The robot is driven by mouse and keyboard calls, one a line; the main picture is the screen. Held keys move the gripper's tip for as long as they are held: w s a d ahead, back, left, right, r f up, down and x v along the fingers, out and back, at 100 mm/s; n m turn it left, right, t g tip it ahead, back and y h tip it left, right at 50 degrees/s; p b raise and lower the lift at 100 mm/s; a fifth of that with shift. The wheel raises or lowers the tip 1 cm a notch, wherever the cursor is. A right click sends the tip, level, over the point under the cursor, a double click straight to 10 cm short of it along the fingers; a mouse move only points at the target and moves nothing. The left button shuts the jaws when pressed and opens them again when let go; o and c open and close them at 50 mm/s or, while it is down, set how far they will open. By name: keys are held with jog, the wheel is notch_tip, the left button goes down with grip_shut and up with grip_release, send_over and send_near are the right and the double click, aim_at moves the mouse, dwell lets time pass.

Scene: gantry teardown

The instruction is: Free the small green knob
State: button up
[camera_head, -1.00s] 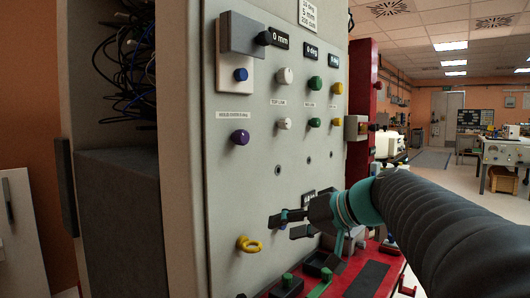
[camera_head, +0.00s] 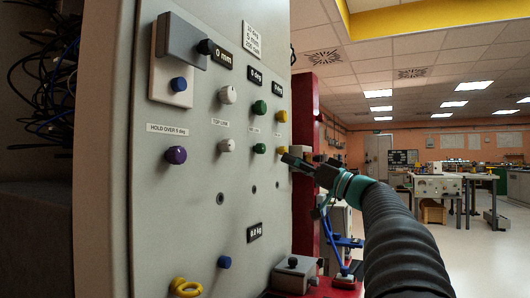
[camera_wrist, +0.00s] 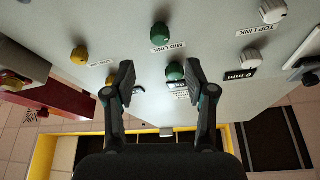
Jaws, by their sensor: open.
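The small green knob (camera_head: 260,148) is the lower of two green knobs on the grey panel (camera_head: 200,225). A slightly larger green knob (camera_head: 260,107) is above it. In the wrist view the picture is inverted: the small green knob (camera_wrist: 160,33) shows above the MID LINK label, and the larger green knob (camera_wrist: 175,71) shows beside the right fingertip. My gripper (camera_head: 288,161) is in front of the panel, right of and slightly below the small knob. In the wrist view my gripper (camera_wrist: 157,80) has its jaws apart, with nothing held between them.
White knobs (camera_head: 228,95) are left of the green ones; yellow knobs (camera_head: 282,116) are right. A purple knob (camera_head: 176,155), a blue knob (camera_head: 225,262) and a yellow ring (camera_head: 187,287) also project. A red upright (camera_head: 304,110) borders the panel. Open room lies right.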

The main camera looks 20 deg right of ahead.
aim_at(264, 150)
jog(key=p+x, duration=0.1)
jog(key=x, duration=0.8)
jog(key=shift+w+a+r, duration=0.1)
jog(key=shift+w+a, duration=0.1)
jog(key=shift+w, duration=0.05)
grip_shut()
